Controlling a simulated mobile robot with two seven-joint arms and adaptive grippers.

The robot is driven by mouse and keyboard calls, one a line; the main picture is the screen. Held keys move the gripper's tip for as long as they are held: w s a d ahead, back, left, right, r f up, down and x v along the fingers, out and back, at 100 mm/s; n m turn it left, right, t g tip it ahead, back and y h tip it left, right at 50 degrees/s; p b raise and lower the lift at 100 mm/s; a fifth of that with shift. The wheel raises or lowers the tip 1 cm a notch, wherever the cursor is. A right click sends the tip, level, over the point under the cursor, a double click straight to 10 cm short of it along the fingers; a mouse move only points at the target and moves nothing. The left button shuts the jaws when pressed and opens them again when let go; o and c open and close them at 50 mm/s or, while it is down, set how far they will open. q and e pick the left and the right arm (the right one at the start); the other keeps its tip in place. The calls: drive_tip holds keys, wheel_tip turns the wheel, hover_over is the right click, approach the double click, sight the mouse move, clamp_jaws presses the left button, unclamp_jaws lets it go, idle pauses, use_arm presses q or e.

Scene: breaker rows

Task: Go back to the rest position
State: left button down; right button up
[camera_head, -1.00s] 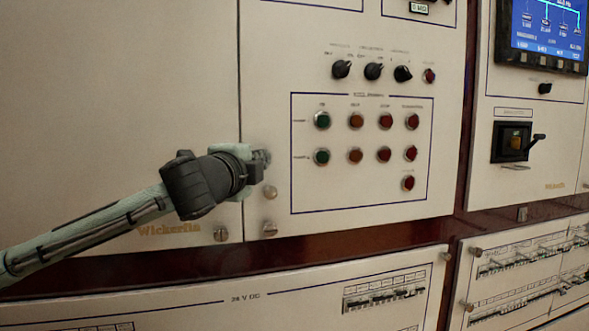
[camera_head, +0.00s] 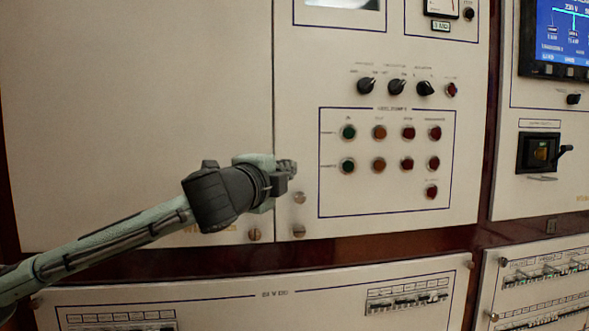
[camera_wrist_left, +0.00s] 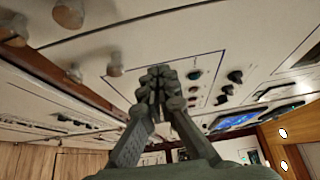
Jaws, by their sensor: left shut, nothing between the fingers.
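My left gripper (camera_head: 287,168) is shut and empty. In the head view it is in front of the control panel (camera_head: 300,100), to the left of the framed block of coloured buttons (camera_head: 387,163). Its dark wrist hides part of the seam between two panels. In the left wrist view the closed fingers of the left gripper (camera_wrist_left: 157,88) point toward the panel face, and a button frame shows behind them. I cannot tell how far the fingertips are from the panel. My right gripper is not in view.
Black rotary knobs (camera_head: 396,87) stick out above the buttons. A black switch with a handle (camera_head: 540,153) and a blue screen (camera_head: 560,38) are at the right. Breaker rows (camera_head: 406,300) run along the lower panels. Round bolts (camera_head: 299,198) stand out near the gripper.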

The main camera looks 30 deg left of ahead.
use_arm(q)
drive_tip(key=s+a, duration=0.1)
drive_tip(key=s, duration=0.5)
drive_tip(key=shift+s+a+f+b, duration=0.15)
drive_tip(key=shift+a+f+b, duration=0.1)
drive_tip(key=shift+f+b, duration=0.15)
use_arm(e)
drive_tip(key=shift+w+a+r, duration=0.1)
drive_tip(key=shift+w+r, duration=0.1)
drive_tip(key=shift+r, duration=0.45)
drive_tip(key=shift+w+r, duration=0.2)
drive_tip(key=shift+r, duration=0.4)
